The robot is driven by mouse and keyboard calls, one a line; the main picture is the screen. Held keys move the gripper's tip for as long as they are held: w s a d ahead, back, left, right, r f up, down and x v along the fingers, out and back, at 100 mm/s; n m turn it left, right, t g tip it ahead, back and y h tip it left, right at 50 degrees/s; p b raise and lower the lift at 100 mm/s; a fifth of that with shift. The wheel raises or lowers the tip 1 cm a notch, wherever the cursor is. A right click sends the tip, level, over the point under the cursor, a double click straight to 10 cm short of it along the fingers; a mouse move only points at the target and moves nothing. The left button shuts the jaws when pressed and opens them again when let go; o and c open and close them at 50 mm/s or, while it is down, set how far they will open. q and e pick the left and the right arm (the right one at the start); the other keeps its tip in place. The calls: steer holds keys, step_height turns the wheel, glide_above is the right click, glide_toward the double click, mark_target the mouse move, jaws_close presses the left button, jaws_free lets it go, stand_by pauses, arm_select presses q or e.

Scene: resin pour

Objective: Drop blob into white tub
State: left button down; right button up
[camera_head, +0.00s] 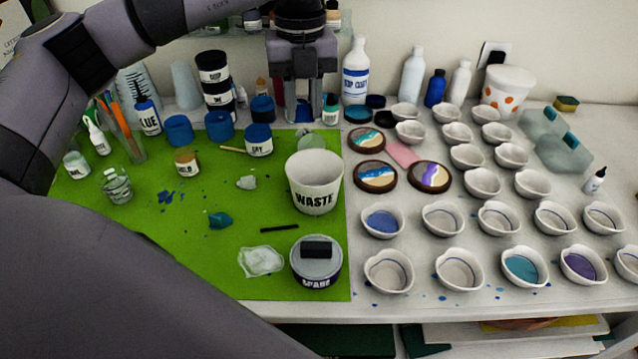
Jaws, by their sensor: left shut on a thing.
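The white tub (315,190) is marked WASTE and stands upright on the green mat's right side, its mouth open. My left gripper (303,112) points down behind the tub, near the mat's back edge, apart from the tub. It is shut on a small blue-grey thing between its fingers, too dark and small to make out clearly. A teal blob (220,220) lies on the mat left of the tub, and a pale grey blob (246,183) lies behind it. My right gripper is not in view.
A can with a black block on its lid (317,275) stands in front of the tub. A clear crumpled piece (262,262) and a black stick (280,228) lie nearby. Blue and black jars (219,126) crowd the back left. Several white cups (443,219) fill the right side.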

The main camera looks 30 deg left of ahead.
mark_target(303, 119)
arm_select(q)
steer(key=shift+f+b, duration=1.25)
steer(key=shift+f, duration=1.15)
steer(key=c, duration=0.8)
jaws_free()
steer(key=shift+r+b, duration=0.3)
steer(key=shift+r, duration=3.3)
steer(key=shift+s, duration=0.1)
